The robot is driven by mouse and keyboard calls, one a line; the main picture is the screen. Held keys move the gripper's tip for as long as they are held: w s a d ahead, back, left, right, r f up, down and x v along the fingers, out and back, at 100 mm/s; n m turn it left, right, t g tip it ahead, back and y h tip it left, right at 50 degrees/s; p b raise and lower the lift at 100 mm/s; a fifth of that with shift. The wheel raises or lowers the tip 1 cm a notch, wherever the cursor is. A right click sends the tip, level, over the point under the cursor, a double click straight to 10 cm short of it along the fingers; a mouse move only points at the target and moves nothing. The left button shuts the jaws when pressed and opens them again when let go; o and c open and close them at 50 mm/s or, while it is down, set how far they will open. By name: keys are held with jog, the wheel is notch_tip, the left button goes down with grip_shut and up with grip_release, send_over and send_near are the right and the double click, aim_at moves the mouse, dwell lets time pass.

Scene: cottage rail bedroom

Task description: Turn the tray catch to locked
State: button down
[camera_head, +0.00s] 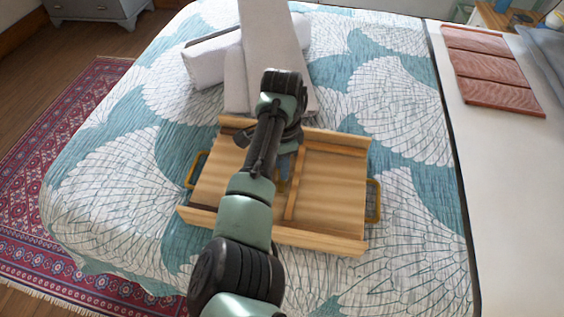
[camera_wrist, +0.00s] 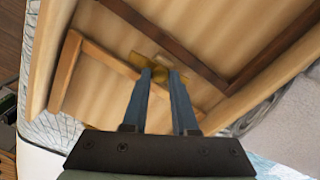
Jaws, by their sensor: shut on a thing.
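The wooden tray (camera_head: 340,190) lies on the bed, with a divider across it and a brass handle on each short side. It fills much of the wrist view (camera_wrist: 105,66). The brass tray catch (camera_wrist: 146,62) shows at the fingertips as a slanting yellow bar; my fingers cover part of it. In the head view my arm hides most of the catch. My gripper (camera_wrist: 166,74) points down into the tray, its two blue-grey fingers shut on the catch, a narrow gap between them. Whether the catch stands at locked cannot be told.
The bed (camera_head: 400,90) has a teal and white fan-patterned cover. Pale cushions or folded bedding (camera_head: 212,62) lie just behind the tray. A reddish slatted panel (camera_head: 490,68) lies on the white surface at right. The cover is clear left and right of the tray.

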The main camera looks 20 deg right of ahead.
jog(key=n+p, duration=0.2)
jog(key=n, duration=0.2)
jog(key=shift+r+p, duration=0.2)
jog(key=shift+p, duration=0.2)
jog(key=n+p, duration=0.2)
jog(key=n, duration=0.2)
jog(key=n+p, duration=0.1)
jog(key=n, duration=0.4)
jog(key=shift+f, duration=0.1)
jog(key=shift+n+p, duration=0.3)
jog(key=shift+n, duration=1.2)
jog(key=c, duration=0.7)
grip_release()
